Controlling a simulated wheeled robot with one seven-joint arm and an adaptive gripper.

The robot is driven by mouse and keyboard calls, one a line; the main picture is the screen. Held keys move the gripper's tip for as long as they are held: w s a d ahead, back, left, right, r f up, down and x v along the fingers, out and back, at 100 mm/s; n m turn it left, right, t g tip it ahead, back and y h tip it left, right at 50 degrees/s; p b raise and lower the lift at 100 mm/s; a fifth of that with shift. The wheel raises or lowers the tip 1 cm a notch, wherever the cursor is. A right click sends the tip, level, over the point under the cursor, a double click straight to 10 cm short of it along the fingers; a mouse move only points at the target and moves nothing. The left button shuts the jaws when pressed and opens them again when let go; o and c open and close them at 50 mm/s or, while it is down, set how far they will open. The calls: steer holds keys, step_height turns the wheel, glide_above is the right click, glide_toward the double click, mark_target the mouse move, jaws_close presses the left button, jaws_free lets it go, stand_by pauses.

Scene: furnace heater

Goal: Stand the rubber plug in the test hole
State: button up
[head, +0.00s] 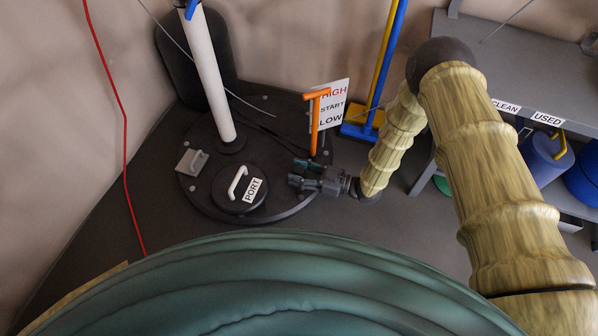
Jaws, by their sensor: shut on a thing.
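My gripper (296,173) is low over the right part of the round dark base plate (285,207), to the right of the PORT lid. Its fingers point left and are shut on a small dark thing, most likely the rubber plug. The plug's outline is hard to make out between the dark fingers. I cannot pick out the test hole in this view. The round dark PORT lid (229,201) with a white handle lies on the plate, apart from the gripper.
An orange T-handle (314,125) stands right behind my gripper, before a HIGH/START/LOW sign (335,108). A white pipe (212,75) and a grey block (192,162) are on the left. A shelf (500,60) with blue containers (547,160) is at right.

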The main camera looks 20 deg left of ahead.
steer(key=shift+f+b, duration=0.75)
steer(key=shift+f, duration=0.7)
steer(key=o, duration=1.1)
steer(key=d, duration=1.2)
steer(key=shift+w, duration=0.15)
